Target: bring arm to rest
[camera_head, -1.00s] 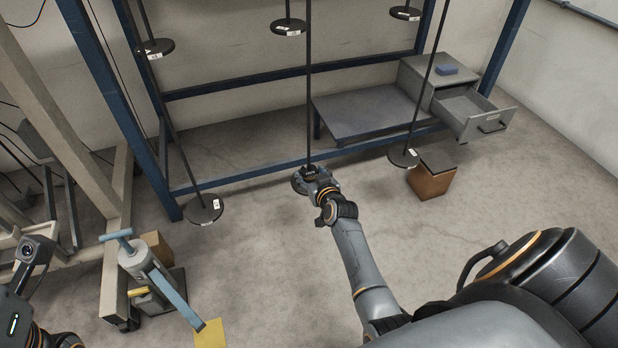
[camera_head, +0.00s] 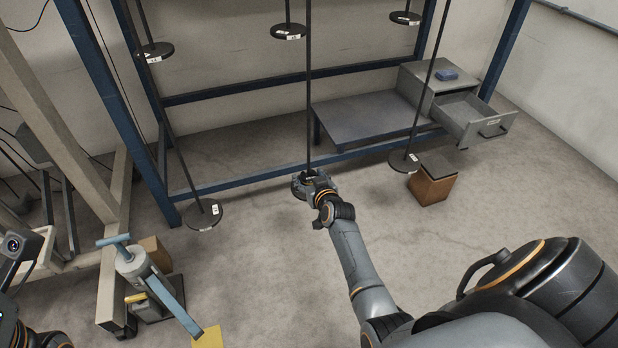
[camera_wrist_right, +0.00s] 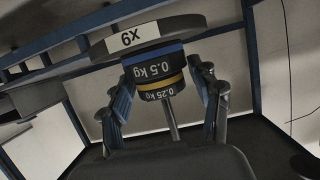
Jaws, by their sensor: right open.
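My right gripper (camera_head: 312,184) is at the low end of the middle hanging rod (camera_head: 308,90), beside a dark round disc (camera_head: 297,186) that it partly hides. In the right wrist view the gripper (camera_wrist_right: 167,85) is open, with one finger on each side of a blue-banded 0.5 kg weight (camera_wrist_right: 153,65) and a yellow-banded 0.25 kg weight (camera_wrist_right: 161,88). Gaps show beside the yellow-banded weight; contact at the fingertips is unclear. A larger disc with a white label (camera_wrist_right: 150,35) is beyond the weights. Only part of my left arm shows; its gripper is out of view.
Other rods with discs hang left (camera_head: 203,214) and right (camera_head: 404,161). A blue frame (camera_head: 260,175), a grey platform (camera_head: 365,118), an open drawer (camera_head: 470,113) and a brown box (camera_head: 433,184) stand around. A lever stand (camera_head: 150,285) is at lower left.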

